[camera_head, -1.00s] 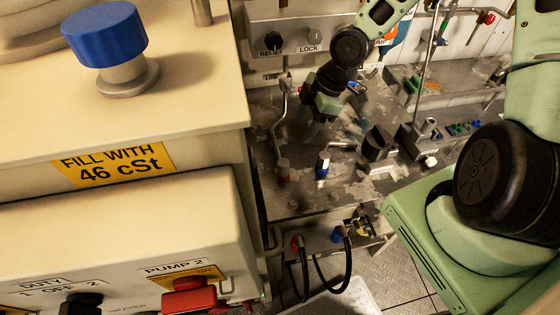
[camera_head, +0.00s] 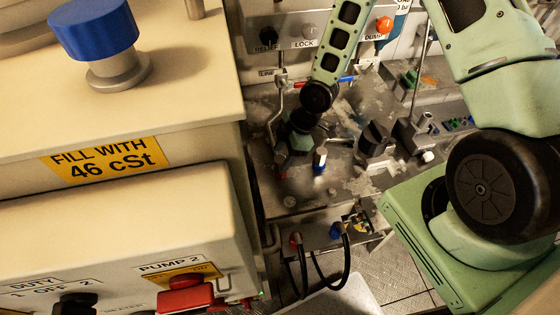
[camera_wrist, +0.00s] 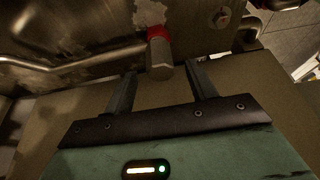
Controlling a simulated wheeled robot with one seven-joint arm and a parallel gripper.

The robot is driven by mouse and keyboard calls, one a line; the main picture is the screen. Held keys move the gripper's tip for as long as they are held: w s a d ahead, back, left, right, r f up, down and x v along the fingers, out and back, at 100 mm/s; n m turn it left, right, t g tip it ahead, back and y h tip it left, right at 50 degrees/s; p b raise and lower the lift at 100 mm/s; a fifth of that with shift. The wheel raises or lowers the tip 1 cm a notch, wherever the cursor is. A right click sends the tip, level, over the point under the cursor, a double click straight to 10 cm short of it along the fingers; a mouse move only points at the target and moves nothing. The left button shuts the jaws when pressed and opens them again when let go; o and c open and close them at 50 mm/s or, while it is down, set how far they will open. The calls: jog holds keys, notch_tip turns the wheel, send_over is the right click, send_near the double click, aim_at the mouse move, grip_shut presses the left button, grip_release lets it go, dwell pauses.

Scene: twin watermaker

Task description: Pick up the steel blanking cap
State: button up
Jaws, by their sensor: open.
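In the wrist view a grey steel hexagonal piece, which looks like the steel blanking cap (camera_wrist: 160,67), sits at the end of a red-banded fitting (camera_wrist: 157,34). It lies ahead of and between the fingertips of my gripper (camera_wrist: 161,72). The fingers are apart, with a gap on each side of the cap, and I see no contact. In the head view my gripper (camera_head: 286,160) is low over the left part of the steel bench, and it hides the cap there.
Dark blocks (camera_head: 374,139) stand further right on the bench. The large cream cabinet (camera_head: 120,220) fills the left side.

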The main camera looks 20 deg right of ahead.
aim_at(280, 159)
jog(key=shift+x, duration=1.35)
jog(key=shift+c, duration=0.3)
grip_shut()
notch_tip(280, 159, up, 10)
